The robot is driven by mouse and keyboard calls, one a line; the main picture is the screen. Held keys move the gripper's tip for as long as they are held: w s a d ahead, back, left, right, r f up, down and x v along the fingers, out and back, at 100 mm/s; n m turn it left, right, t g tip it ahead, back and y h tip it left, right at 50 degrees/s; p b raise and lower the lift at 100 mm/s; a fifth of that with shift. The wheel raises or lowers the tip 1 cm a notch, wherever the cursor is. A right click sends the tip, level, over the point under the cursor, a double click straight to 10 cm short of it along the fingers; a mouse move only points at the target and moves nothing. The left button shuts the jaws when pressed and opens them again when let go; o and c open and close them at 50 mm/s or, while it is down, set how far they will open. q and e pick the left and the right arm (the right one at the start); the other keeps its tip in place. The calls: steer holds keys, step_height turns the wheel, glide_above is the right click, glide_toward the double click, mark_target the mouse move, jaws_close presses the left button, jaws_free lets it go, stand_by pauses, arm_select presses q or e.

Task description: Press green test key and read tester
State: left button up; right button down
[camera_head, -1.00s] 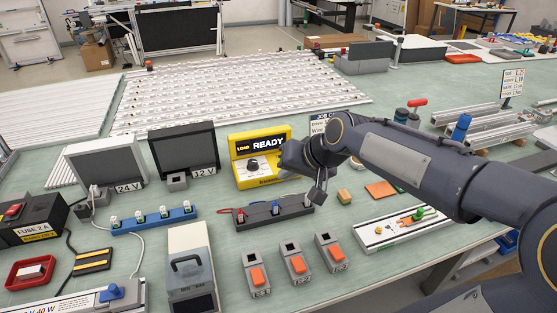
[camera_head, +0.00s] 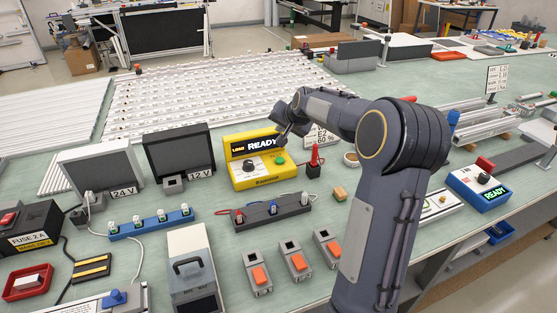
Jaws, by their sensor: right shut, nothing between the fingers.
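The yellow lamp tester (camera_head: 258,181) stands mid-table. The green key (camera_head: 279,160) is at the right of the knob and is uncovered. My right gripper (camera_head: 281,142) is shut and empty. It points down and left, beside the right end of the display and just above the green key in the picture. I see no contact with the key, and the exact gap is hard to tell. My left gripper is out of view.
A black terminal block (camera_head: 271,213) and orange-switched units (camera_head: 261,276) stand in front of the tester. A red-handled part (camera_head: 314,160) stands close at its right. A blue box (camera_head: 482,188) with a green READY display is further right. Panels (camera_head: 180,155) stand at left.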

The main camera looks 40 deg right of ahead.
mark_target(281, 162)
steer(key=shift+f, duration=0.15)
step_height(281, 162, down, 9)
steer(key=b, duration=0.7)
steer(key=shift+r, duration=0.2)
stand_by(1.6)
steer(key=shift+f+b, duration=0.4)
steer(key=shift+a+f+b, duration=0.1)
steer(key=shift+f+b, duration=0.35)
steer(key=shift+f, duration=0.1)
stand_by(0.6)
stand_by(0.3)
steer(key=shift+r+p, duration=0.75)
steer(key=shift+r, duration=0.25)
